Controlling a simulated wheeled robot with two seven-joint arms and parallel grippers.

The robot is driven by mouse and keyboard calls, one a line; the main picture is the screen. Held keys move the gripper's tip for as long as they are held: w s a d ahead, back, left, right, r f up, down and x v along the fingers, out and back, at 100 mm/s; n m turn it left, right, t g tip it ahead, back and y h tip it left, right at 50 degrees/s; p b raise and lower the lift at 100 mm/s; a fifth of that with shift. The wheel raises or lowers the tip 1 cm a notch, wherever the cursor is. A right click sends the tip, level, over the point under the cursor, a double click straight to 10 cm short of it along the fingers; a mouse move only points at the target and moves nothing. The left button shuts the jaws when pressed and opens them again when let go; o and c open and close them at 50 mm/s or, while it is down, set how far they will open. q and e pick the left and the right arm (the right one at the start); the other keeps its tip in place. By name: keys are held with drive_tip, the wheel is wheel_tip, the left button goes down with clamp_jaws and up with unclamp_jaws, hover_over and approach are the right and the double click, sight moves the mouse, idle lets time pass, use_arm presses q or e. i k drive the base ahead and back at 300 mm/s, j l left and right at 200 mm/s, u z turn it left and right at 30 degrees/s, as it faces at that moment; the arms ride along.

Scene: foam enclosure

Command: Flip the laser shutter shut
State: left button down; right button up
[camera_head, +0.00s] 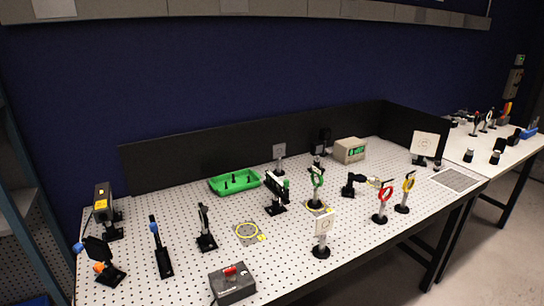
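What looks like the laser is a dark box with a yellow label (102,205) on a post at the left end of the perforated table (180,274). In front of it, near the front left corner, stands a small device that appears to be the laser shutter (98,250). It has a tilted black plate, a blue knob at its left, an orange part below and a black base. The plate leans off to one side; I cannot tell for certain whether it blocks the beam line. Neither of my grippers is in view.
Close to the shutter are a blue-topped post (157,245) and a black mount (205,228). A grey box with a red switch (232,283) sits at the front edge. A green tray (234,182) lies further back. Several optics mounts fill the middle and right. Black panels line the back.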

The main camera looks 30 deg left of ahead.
sight(154, 229)
drive_tip(key=u, duration=1.8)
